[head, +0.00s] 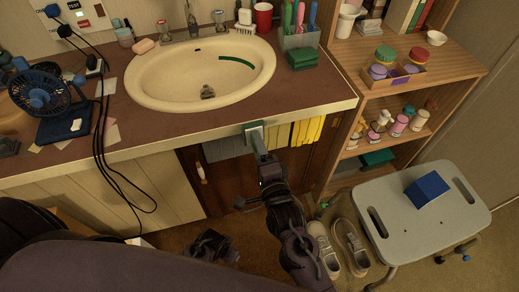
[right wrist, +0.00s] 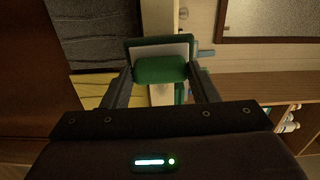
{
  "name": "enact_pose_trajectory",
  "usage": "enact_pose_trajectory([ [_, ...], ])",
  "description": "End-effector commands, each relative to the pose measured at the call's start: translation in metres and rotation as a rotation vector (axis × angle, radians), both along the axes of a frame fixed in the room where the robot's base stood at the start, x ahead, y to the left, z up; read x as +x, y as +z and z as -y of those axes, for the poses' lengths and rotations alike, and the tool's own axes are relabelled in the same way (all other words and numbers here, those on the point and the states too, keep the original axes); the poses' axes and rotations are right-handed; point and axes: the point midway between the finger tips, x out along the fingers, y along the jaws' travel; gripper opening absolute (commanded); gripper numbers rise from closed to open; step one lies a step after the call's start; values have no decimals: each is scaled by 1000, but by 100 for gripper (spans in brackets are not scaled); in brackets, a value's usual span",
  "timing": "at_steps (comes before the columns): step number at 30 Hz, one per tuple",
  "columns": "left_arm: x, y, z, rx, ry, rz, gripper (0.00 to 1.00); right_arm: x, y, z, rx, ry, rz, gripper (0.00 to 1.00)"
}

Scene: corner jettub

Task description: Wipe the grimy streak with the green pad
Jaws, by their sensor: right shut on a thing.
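A dark green curved streak (head: 236,62) marks the inside of the cream sink basin (head: 150,85), on its right side. My right gripper (head: 258,142) is in front of the counter's front edge, below the basin and apart from the streak. It is shut on a green pad (right wrist: 160,70), which shows between the fingers in the right wrist view. In the head view, only a small pale green part of the pad (head: 252,126) shows at the counter edge. My left gripper (head: 213,246) is low near the floor, dark and partly hidden; its jaws are unclear.
Grey and yellow cloths (head: 307,131) hang below the counter edge. A green block (head: 303,58), a pen holder (head: 298,38) and a red cup (head: 263,16) stand right of the basin. A fan (head: 40,90) and cables are left. A stool (head: 410,215) stands right.

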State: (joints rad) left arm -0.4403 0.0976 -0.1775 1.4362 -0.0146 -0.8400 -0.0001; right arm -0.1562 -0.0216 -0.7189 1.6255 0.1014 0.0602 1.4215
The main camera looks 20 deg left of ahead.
Motion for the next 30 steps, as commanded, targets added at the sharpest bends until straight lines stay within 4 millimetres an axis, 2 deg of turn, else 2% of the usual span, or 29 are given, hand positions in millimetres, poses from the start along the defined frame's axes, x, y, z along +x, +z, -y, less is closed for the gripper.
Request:
enact_pose_trajectory([
  [30, 0, -8, 0, 0, 0, 0, 63, 17, 0, -11, 0, -1, 0, 25],
])
